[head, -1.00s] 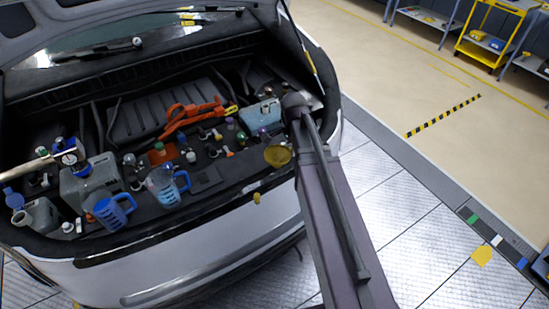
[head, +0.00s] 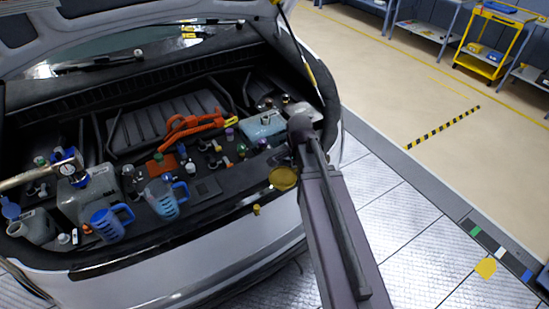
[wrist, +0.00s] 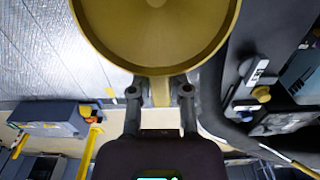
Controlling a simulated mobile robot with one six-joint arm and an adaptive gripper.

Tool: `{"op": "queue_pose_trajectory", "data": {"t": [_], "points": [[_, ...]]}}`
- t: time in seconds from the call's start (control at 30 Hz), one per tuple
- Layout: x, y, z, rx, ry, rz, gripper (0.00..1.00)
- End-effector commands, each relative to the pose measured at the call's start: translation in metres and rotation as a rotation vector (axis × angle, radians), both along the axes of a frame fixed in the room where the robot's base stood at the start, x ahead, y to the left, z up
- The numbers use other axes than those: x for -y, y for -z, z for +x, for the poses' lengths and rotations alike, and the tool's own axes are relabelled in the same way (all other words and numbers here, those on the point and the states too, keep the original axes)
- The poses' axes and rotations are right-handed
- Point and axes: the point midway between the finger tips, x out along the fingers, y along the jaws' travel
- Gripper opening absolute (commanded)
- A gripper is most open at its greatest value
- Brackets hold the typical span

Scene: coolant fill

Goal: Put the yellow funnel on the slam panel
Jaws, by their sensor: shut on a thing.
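The yellow funnel (head: 284,178) is in the head view over the right part of the black slam panel (head: 232,191), near the front edge of the engine bay. I cannot tell whether it touches the panel. In the wrist view the funnel's round bowl (wrist: 155,35) fills the top, its opening towards the camera. My gripper (wrist: 160,92) is shut on the tab at the funnel's rim. In the head view my arm hides the gripper. The funnel's spout is hidden under the bowl.
A blue jug (head: 165,197), a darker blue jug (head: 108,224) and a grey canister (head: 92,193) stand along the bay's left front. A small yellow piece (head: 256,210) sits at the front edge. The raised hood is overhead.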

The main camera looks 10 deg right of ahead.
Motion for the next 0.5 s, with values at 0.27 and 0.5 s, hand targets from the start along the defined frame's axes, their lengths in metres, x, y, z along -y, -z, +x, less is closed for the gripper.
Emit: {"op": "queue_pose_trajectory", "data": {"t": [0.27,0.5], "points": [[-0.01,0.004,0.038,0.0,-0.001,0.0,0.0],[-0.021,0.008,0.077,0.0,0.0,0.0,0.0]]}}
